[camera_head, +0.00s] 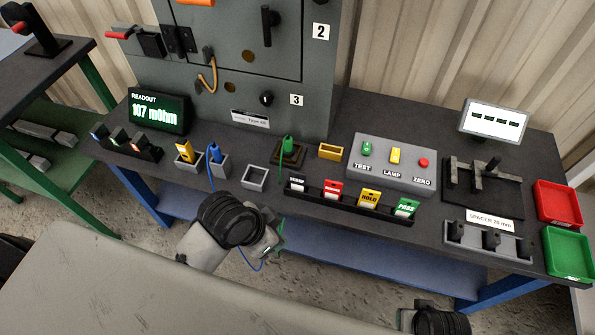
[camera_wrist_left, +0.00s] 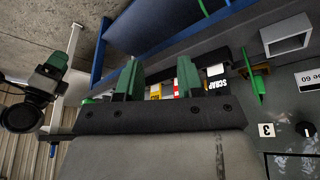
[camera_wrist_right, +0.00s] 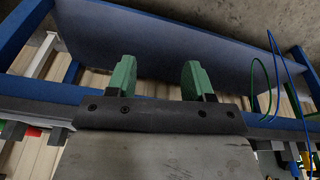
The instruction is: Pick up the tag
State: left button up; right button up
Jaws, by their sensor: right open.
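Several tags stand in a black rack (camera_head: 340,206) at the bench's front edge: a SCRAP tag (camera_head: 297,186), a red tag (camera_head: 333,188), a yellow HOLD tag (camera_head: 369,198) and a green PASS tag (camera_head: 405,207). My left gripper (camera_head: 272,240) is in front of the bench, left of and below the rack. In the left wrist view my left gripper (camera_wrist_left: 158,75) is open, with the yellow and red tags showing beyond its fingers and the SCRAP tag (camera_wrist_left: 215,84) to the right. My right gripper (camera_wrist_right: 160,76) is open and empty, facing the bench's blue lower shelf.
A grey button box (camera_head: 392,166) stands behind the rack. A green-handled probe (camera_head: 287,150) with a cable and an empty grey holder (camera_head: 255,177) are to the left.

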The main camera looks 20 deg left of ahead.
pick_arm(q)
jog(key=w+d+m+g+h, duration=0.1)
jog(key=w+d+m, duration=0.2)
jog(key=w+m, duration=0.2)
pick_arm(e)
notch_tip(320, 180, down, 12)
jog(key=s+r, duration=0.1)
jog(key=s, duration=0.1)
pick_arm(q)
jog(key=m+g, duration=0.2)
jog(key=m, duration=0.3)
send_near(297, 172)
notch_tip(297, 172, down, 2)
jog(key=x, duration=0.5)
jog(key=shift+w+f+b, duration=0.1)
jog(key=shift+f+b, duration=0.05)
jog(key=shift+b, duration=0.15)
jog(key=x, duration=0.5)
jog(key=shift+d, duration=0.45)
grip_shut()
pick_arm(e)
jog(key=s+d+f+g, duration=0.2)
jog(key=s+d+f, duration=0.1)
jog(key=s+f, duration=1.4)
jog(key=shift+f, duration=0.65)
